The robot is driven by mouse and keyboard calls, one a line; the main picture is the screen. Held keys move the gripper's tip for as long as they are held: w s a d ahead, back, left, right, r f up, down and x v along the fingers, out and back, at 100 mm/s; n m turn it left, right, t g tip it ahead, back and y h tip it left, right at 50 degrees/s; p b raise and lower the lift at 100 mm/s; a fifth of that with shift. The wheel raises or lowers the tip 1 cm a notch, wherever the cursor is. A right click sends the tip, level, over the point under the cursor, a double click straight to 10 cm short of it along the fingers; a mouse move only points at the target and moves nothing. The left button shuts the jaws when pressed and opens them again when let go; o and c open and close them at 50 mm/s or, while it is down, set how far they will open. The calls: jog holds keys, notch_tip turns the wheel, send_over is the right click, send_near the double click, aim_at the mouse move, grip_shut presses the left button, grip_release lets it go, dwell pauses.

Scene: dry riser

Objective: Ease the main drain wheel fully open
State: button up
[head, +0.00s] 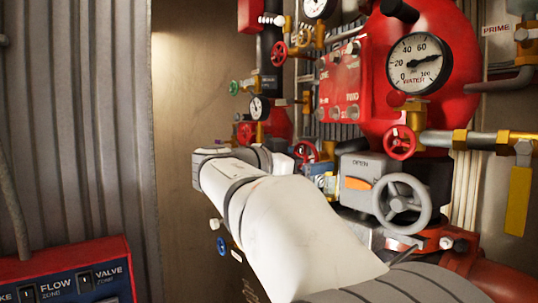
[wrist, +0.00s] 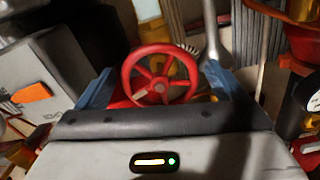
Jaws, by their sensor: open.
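A red spoked handwheel (wrist: 160,78) is in the middle of the wrist view, between the two blue fingers of my gripper (wrist: 160,72). The fingers stand apart, one on each side of the wheel. I cannot tell whether either touches the rim. No label on this wheel is legible, so I cannot confirm it is the main drain wheel. In the head view a red wheel (head: 306,152) shows partly behind my arm and may be the same one. My gripper is mostly hidden there.
A grey valve box marked OPEN (head: 362,168) with a grey handwheel (head: 402,204) is close right of my arm. Another red wheel (head: 400,142), a water gauge (head: 418,64) and brass pipework crowd the wall. A red control panel (head: 70,275) is lower left.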

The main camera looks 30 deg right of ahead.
jog(key=c, duration=1)
jog(key=shift+f+n+b, duration=0.15)
jog(key=shift+n+b, duration=0.15)
jog(key=shift+b, duration=0.15)
jog(key=shift+f+n+b, duration=0.1)
jog(key=shift+n+b, duration=0.4)
jog(key=shift+b, duration=0.2)
jog(key=shift+n+b, duration=0.65)
jog(key=shift+n, duration=0.05)
jog(key=shift+r+n+b, duration=0.2)
jog(key=shift+n+b, duration=0.8)
jog(key=shift+n, duration=0.9)
